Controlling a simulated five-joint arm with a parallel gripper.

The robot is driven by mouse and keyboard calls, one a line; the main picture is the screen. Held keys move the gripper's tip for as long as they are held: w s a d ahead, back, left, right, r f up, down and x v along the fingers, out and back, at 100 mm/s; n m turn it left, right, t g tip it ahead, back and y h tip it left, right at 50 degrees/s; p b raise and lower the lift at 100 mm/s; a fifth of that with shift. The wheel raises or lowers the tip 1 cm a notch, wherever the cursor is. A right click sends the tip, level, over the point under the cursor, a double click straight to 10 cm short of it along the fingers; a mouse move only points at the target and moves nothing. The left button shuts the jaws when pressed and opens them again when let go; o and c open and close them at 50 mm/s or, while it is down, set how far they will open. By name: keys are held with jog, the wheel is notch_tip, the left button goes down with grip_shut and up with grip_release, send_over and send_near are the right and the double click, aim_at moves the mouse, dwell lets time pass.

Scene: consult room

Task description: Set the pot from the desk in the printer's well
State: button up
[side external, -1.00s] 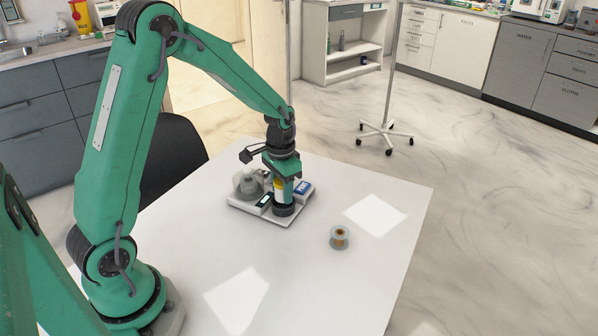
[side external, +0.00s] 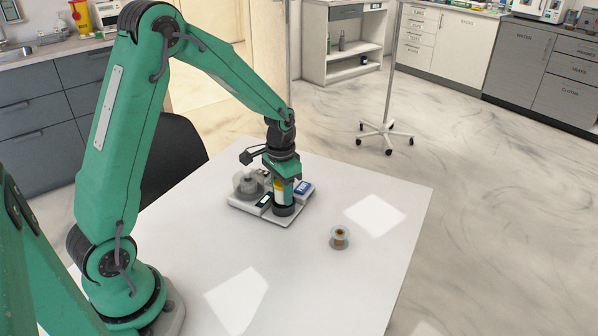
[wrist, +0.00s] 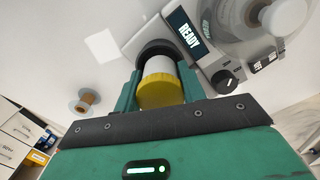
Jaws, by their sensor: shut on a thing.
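The pot (side external: 281,190), white with a yellow lid, is held upright in my gripper (side external: 283,178). In the wrist view, the yellow lid (wrist: 158,90) sits between the two green fingers of my gripper (wrist: 160,78), which are shut on the pot. The printer (side external: 243,204) is a low white unit on the desk. Its well is a dark round ring (side external: 285,210), and the pot's lower end is at this ring. The ring also shows beyond the pot in the wrist view (wrist: 158,47). How deep the pot sits in it cannot be told.
On the printer are a clear-covered reel (side external: 248,184), a dark display (side external: 264,201) reading READY in the wrist view, and a blue-marked part (side external: 304,187). A small spool (side external: 340,237) stands right of the printer on the white desk (side external: 330,290). The desk's front is clear.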

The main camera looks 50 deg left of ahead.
aim_at(282, 200)
jog(key=shift+s+f, duration=0.15)
jog(key=shift+f, duration=1.65)
dwell(1.5)
jog(key=o, duration=0.7)
jog(key=shift+c, duration=1)
jog(key=shift+o, duration=0.8)
jog(key=shift+r, duration=0.2)
jog(key=shift+o, duration=0.2)
jog(key=shift+r, duration=3.45)
